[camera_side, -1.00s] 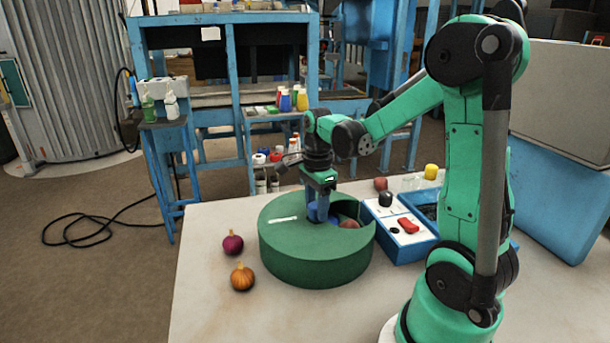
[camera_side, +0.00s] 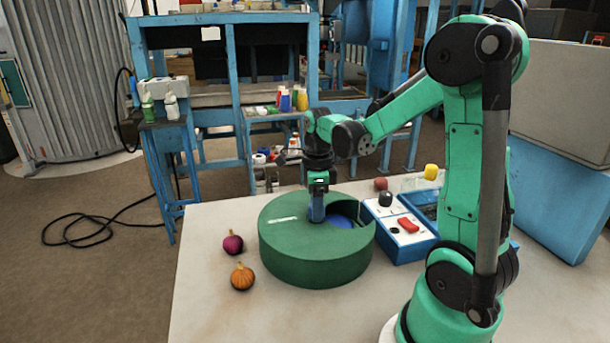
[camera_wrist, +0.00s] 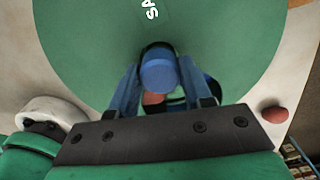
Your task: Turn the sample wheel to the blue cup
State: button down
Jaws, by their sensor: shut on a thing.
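The sample wheel is a round green drum (camera_side: 310,262) on the table, with white lettering and an opening in the right part of its top. A blue surface (camera_side: 341,222) shows in that opening in the side view. In the wrist view, a blue round knob (camera_wrist: 158,72) stands on the drum's green top (camera_wrist: 90,50). My gripper (camera_side: 317,216) points down over the drum; its blue fingers are shut on the knob from both sides. Below the knob in the wrist view, a reddish patch (camera_wrist: 153,98) shows between the fingers. The fingers and palm hide part of the opening.
A purple onion (camera_side: 232,243) and an orange onion (camera_side: 242,277) lie left of the drum. A blue box with a red switch (camera_side: 408,225) stands close on the right. A dark red ball (camera_side: 380,184) lies behind the box. The front left table is clear.

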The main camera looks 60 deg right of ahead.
jog(key=shift+m, duration=2.9)
jog(key=shift+c, duration=1.8)
grip_release()
jog(key=shift+r, duration=0.1)
jog(key=shift+r, duration=2.75)
